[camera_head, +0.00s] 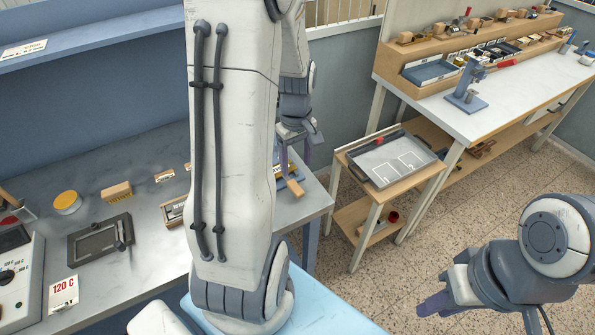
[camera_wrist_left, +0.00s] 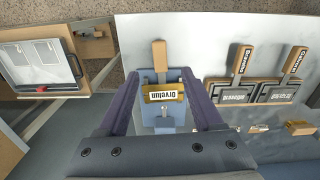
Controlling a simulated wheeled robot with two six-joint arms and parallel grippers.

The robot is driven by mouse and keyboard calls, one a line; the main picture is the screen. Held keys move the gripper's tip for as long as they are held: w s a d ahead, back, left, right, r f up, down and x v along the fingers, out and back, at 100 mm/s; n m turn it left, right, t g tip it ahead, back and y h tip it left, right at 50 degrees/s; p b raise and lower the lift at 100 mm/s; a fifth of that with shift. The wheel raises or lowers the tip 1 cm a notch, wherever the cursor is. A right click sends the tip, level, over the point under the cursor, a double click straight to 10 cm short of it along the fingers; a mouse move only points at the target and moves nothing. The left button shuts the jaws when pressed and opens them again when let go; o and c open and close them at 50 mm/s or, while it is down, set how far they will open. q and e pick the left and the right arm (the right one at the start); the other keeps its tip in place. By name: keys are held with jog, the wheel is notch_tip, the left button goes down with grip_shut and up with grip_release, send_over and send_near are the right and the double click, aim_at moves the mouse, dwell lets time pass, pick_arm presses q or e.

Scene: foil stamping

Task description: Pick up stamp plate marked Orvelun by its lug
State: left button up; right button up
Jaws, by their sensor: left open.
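In the left wrist view, the brass stamp plate marked Orvelun (camera_wrist_left: 165,94) sits on a blue stand (camera_wrist_left: 147,77), its lettering upside down. A wooden bar (camera_wrist_left: 159,54) stands out beyond it, and a small metal part (camera_wrist_left: 165,111) shows on the near side. My left gripper (camera_wrist_left: 160,78) is open, its purple fingers on either side of the plate with gaps; I cannot tell their height over it. In the head view my left gripper (camera_head: 295,155) is over the bench's right end, and the plate is mostly hidden. My right gripper (camera_head: 437,300) hangs over the floor.
Two dark holders with labelled plates and wooden handles (camera_wrist_left: 237,62) (camera_wrist_left: 292,61) lie to the right in the left wrist view. A side table holds a grey tray (camera_head: 398,163).

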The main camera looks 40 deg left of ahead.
aim_at(297, 187)
pick_arm(q)
notch_tip(297, 187, down, 10)
jog(key=shift+d+r+p, duration=0.1)
jog(key=shift+r+p, duration=0.15)
jog(key=shift+p, duration=0.1)
pick_arm(e)
jog(key=shift+r, duration=0.35)
pick_arm(q)
grip_shut()
jog(key=shift+w+r, duration=0.1)
dwell(1.1)
